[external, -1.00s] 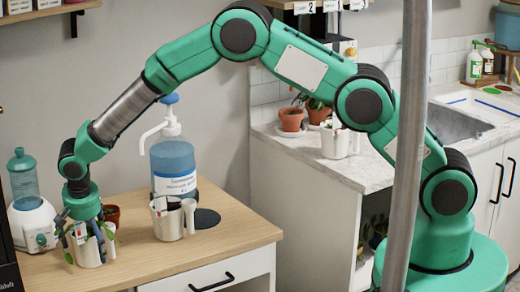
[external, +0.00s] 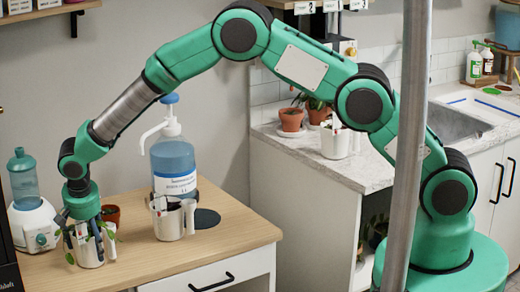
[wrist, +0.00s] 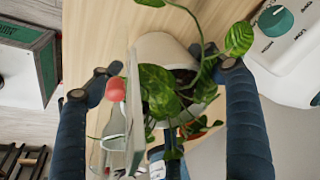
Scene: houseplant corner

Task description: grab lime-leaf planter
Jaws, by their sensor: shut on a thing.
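The lime-leaf planter is a white pot (external: 91,259) with trailing green leaves, on the left part of the wooden counter. In the wrist view the pot (wrist: 160,48) sits between the fingers, with variegated leaves (wrist: 158,92) hanging over its rim. My gripper (external: 87,243) points down over it and is shut on it, one finger on each side. It also shows in the wrist view (wrist: 163,80). Leaves and the fingers hide part of the pot.
A white mug-like holder (external: 168,222) and a blue pump bottle (external: 173,168) stand to the right. A terracotta pot (external: 111,213) is close behind my gripper. A white appliance with a teal tank (external: 34,225) stands to the left. The counter's front right is clear.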

